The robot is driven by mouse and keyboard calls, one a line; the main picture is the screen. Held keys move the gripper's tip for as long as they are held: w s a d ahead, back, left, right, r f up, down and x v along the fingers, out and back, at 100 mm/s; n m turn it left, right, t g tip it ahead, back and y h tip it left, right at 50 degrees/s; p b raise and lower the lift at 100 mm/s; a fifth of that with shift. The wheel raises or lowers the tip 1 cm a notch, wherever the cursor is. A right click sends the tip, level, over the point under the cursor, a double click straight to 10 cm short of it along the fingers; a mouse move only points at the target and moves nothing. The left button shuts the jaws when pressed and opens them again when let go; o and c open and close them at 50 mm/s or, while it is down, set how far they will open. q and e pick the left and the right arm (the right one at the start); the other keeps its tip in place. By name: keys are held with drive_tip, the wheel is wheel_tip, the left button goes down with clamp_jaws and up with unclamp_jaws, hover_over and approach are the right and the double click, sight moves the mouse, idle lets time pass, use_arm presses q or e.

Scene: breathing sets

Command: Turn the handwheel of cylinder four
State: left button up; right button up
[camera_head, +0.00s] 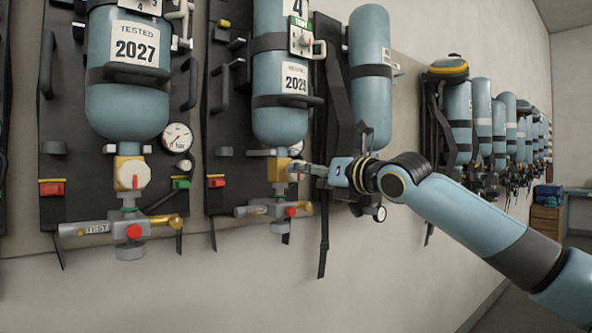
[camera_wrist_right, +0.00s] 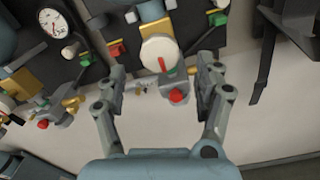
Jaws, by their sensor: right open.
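The handwheel (camera_wrist_right: 160,54), a round white knob with a red mark, shows in the right wrist view, ahead of and between my fingers. My left gripper is out of view.
A neighbouring set with a "2027" tank (camera_head: 128,80) hangs at left, with its own white handwheel (camera_head: 132,175). Below valve four is a fitting with a red knob (camera_head: 291,212). Another tank (camera_head: 370,80) and several sets continue right. The wall below is clear.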

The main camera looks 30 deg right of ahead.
drive_tip(key=w, duration=0.5)
drive_tip(key=shift+w+a+p, duration=0.2)
drive_tip(key=shift+a+p, duration=0.05)
drive_tip(key=shift+p, duration=0.1)
drive_tip(key=c, duration=1.2)
drive_tip(key=shift+o, duration=0.2)
